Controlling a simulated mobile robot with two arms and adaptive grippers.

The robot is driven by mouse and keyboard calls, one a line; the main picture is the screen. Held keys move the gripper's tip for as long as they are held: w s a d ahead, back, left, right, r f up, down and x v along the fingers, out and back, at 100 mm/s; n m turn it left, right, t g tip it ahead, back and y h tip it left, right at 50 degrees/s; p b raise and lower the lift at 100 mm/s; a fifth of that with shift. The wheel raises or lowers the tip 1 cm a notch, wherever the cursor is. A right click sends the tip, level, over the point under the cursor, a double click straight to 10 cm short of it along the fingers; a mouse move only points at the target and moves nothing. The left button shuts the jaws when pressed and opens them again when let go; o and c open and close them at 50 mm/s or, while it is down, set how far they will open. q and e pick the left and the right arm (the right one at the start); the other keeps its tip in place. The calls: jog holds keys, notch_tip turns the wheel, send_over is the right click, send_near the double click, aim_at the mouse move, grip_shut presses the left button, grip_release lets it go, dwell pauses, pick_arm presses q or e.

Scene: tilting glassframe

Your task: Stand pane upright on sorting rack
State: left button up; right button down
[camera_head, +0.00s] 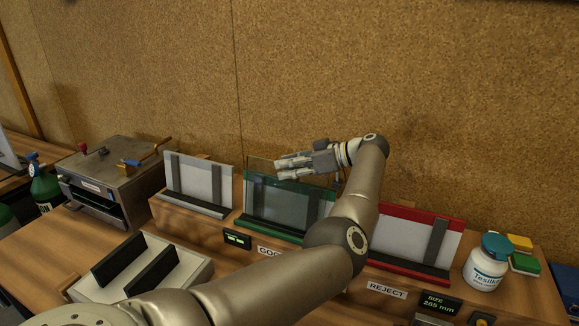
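The sorting rack has three bays: a white-edged one (198,208) at left, a green-edged GOOD one (270,228) in the middle and a red-edged REJECT one (405,266) at right. A clear, teal-tinted pane (288,203) stands in the green bay, close to upright, in front of its dark uprights. Its exact tilt is hard to tell. My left gripper (279,168) is at the pane's top, its fingers pointing left. The finger gap is unclear, and I cannot tell if it touches the glass. My arm hides the pane's right part. My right gripper is out of view.
A grey box machine (110,180) with a lever stands at left. A pale holder (95,289) with two black bars is at front left. A white jar (484,272) with a teal lid and small coloured blocks (523,262) are at right. A cork wall (330,70) rises behind.

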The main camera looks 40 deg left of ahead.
pick_arm(q)
jog(key=shift+f, duration=0.15)
notch_tip(320, 180, up, 10)
dwell(0.4)
dwell(0.6)
